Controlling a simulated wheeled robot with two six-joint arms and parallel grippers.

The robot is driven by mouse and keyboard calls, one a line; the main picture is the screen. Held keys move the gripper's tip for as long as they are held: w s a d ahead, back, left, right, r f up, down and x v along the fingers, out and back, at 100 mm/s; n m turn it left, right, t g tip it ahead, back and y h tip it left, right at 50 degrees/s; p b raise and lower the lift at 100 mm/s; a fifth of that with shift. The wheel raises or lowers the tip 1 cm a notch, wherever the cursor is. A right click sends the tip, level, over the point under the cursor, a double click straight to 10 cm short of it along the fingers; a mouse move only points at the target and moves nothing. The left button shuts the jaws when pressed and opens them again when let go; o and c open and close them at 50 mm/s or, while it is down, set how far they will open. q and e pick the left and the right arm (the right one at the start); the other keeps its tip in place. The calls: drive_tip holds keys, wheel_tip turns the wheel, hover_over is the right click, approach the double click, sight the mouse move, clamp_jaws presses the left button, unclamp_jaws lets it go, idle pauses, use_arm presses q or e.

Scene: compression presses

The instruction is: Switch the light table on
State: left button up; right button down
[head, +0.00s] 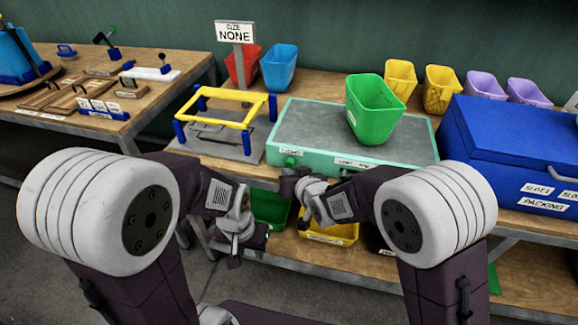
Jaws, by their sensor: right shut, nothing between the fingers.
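The light table (312,122) is a low teal box with a dull grey top, standing on the workbench. Its front face carries a small green button (290,161) beside a white label, and another label further right. A green bin (374,108) stands on its top. My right gripper (286,180) is shut and empty, just below the left part of that front face, close to the button. I cannot tell whether it touches anything. My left gripper (234,262) hangs lower, in front of the bench; its fingers are too small to read.
A yellow frame on blue legs (225,110) stands left of the light table. A blue chest (515,145) is close on its right. Red, blue, yellow and purple bins line the back. A green bin (270,208) and a yellow bin (335,235) sit on the lower shelf.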

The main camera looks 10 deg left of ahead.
drive_tip(key=shift+w, duration=0.2)
drive_tip(key=shift+w, duration=0.5)
idle(0.6)
drive_tip(key=shift+s, duration=0.65)
drive_tip(key=s, duration=0.6)
drive_tip(key=shift+a+b, duration=0.15)
drive_tip(key=shift+b, duration=0.3)
